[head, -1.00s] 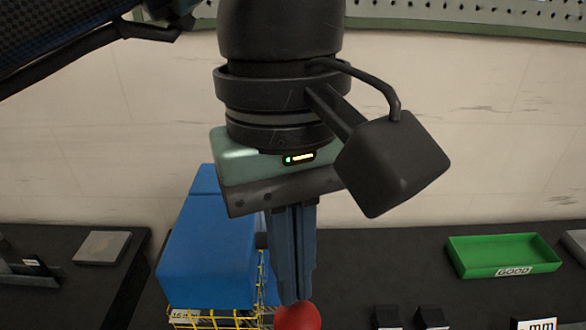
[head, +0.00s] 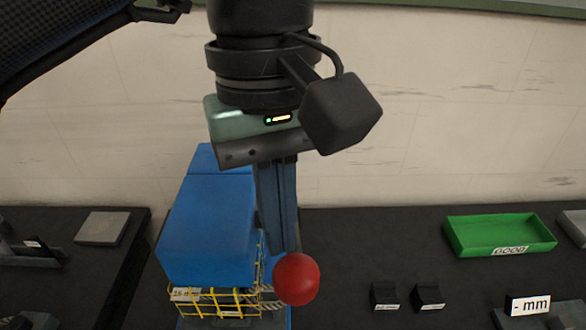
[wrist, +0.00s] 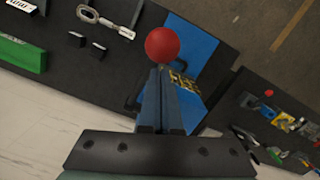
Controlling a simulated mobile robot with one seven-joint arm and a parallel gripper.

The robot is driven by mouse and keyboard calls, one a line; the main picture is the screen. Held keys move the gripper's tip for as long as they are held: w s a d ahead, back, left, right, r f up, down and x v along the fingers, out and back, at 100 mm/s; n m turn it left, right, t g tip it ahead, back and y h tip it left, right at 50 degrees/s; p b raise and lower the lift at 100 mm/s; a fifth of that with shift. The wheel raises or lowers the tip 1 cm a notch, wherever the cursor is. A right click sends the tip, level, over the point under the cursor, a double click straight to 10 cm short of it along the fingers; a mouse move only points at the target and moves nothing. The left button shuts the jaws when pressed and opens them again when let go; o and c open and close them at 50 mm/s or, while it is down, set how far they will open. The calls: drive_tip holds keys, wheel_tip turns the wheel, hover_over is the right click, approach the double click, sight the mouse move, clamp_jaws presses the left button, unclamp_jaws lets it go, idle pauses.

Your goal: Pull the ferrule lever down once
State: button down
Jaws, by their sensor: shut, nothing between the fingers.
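The ferrule lever's red ball knob (head: 296,279) shows in the head view in front of the blue machine (head: 208,230). The knob also shows in the wrist view (wrist: 162,44), just beyond my fingertips. My gripper (head: 286,250) points down with its fingers together and nothing between them. Its tips are at the knob's upper edge in the head view; whether they touch it I cannot tell. The lever's arm below the knob is hidden. A yellow wire guard (head: 215,302) stands at the machine's lower front.
A green tray labelled GOOD (head: 500,236) lies at the right. Two small black blocks (head: 384,296) and a "- mm" sign (head: 528,305) stand nearer. A grey plate (head: 102,228) lies at the left. The dark bench between machine and tray is mostly clear.

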wheel_tip(320, 180, up, 13)
drive_tip(key=w+p, duration=0.1)
drive_tip(key=p, duration=1)
drive_tip(key=shift+w+a, duration=0.15)
drive_tip(key=shift+a, duration=0.1)
drive_tip(key=shift+f, duration=0.1)
idle(0.3)
